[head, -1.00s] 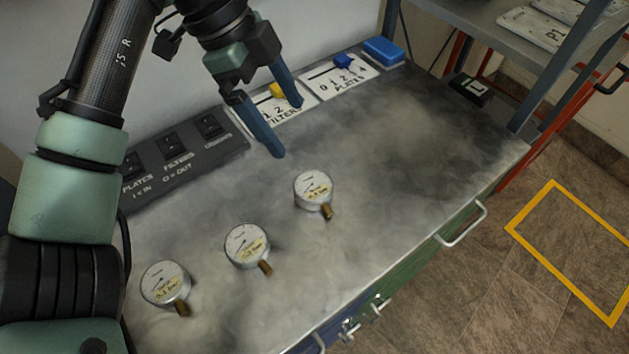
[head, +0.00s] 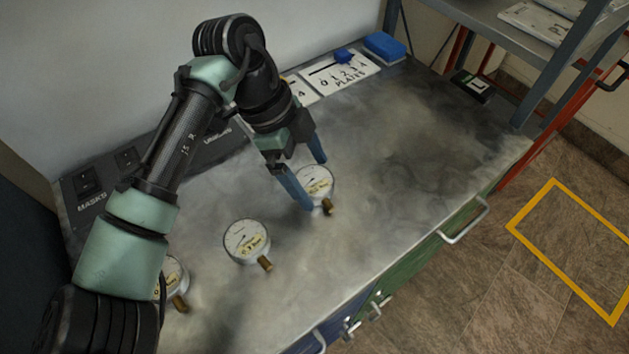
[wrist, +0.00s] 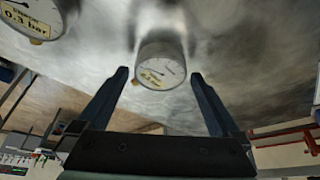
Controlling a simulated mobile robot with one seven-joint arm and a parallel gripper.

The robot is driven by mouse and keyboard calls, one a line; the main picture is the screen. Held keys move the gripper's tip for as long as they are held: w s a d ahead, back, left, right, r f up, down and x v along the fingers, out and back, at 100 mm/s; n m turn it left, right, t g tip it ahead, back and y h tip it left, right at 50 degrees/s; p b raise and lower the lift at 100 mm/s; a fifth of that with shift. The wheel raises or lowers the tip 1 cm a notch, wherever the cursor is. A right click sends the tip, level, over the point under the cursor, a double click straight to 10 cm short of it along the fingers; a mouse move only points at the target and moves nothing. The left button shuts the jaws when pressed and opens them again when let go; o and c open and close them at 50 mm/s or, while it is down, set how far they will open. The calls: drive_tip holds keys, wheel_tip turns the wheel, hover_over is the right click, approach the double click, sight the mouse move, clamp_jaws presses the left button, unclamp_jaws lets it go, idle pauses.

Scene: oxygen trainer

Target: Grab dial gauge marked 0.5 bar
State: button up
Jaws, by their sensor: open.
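Three round white-faced dial gauges with brass stems lie on the grey bench top. The right one (head: 321,184) is partly behind my gripper (head: 311,182), whose blue fingers are open around or just above it. In the wrist view this gauge (wrist: 162,62) shows between the open fingers (wrist: 159,74), with nothing gripped; its yellow label is too small to read surely. The middle gauge (head: 246,239) lies to the left; the neighbouring gauge in the wrist view (wrist: 36,16) reads 0.3 bar. The left gauge (head: 174,277) is partly hidden by my arm, its label unreadable.
A switch panel (head: 90,188) runs along the back of the bench, partly behind my arm. A plates scale card (head: 342,76) with a blue marker and a blue block (head: 384,47) sit at the back. The bench (head: 420,150) is clear to the right.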

drive_tip(key=shift+d+f, duration=0.1)
drive_tip(key=shift+f, duration=0.05)
drive_tip(key=c, duration=1.4)
drive_tip(key=shift+c, duration=0.3)
